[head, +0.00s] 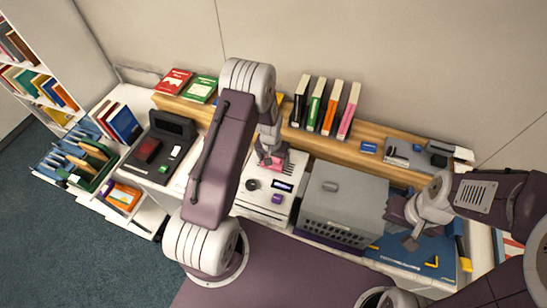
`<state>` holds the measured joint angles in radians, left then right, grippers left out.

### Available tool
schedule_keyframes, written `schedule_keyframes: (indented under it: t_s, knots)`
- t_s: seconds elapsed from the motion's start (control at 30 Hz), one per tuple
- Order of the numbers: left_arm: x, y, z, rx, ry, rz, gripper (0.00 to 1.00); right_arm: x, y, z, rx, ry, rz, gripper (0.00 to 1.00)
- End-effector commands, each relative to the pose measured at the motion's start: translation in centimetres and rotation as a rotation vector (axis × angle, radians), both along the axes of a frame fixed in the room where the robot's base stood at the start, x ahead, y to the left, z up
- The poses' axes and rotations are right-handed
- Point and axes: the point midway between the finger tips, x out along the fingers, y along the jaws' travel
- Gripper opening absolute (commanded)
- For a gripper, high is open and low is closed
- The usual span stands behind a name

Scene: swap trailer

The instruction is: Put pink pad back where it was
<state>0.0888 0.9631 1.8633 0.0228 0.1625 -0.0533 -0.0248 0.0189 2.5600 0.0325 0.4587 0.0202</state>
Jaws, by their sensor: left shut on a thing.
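My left gripper (270,155) is over the back of a white machine (262,212) with a black knob and a small display. It is shut on a small pink pad (281,163), partly hidden by the fingers. I cannot tell whether the pad touches the machine. A purple block (277,199) sits on the front of the machine's top. My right gripper (404,224) is at the right edge of a grey crate, with its fingers apart and nothing seen between them.
The grey lidded crate (345,193) stands right of the machine. A wooden shelf (375,160) behind holds several upright books and small items. A black device (160,147) and a tool tray (79,164) stand at the left. A blue mat (418,252) lies at the right.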

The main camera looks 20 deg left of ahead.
Motion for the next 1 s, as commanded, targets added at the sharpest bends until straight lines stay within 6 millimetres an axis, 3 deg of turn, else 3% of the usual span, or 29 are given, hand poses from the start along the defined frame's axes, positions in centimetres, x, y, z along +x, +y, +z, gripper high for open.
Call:
schedule_keyframes:
  t_s: [0.3, 0.33, 0.4, 0.77, 1.0]
  knots:
    - [0.0, 0.0, -0.5, 0.000, -0.001, 0.000, 0.43, 0.0, 0.0, -0.5, 0.000, 0.000, 0.000, 0.00]
    - [0.0, 0.0, -0.4, 0.000, -0.001, 0.000, 0.86, 0.0, 0.0, -0.4, 0.000, 0.000, 0.000, 0.00]
    - [0.0, 0.0, -0.3, 0.000, -0.001, 0.000, 1.00, 0.0, 0.0, -0.3, 0.000, 0.000, 0.000, 0.00]
    - [0.0, 0.0, 0.8, 0.000, -0.002, 0.000, 1.00, 0.0, 0.0, -0.4, 0.000, 0.000, 0.000, 0.00]
    - [-0.7, -0.1, 6.0, 0.001, -0.008, -0.001, 1.00, 0.0, 0.0, -1.8, 0.000, 0.000, 0.000, 0.00]
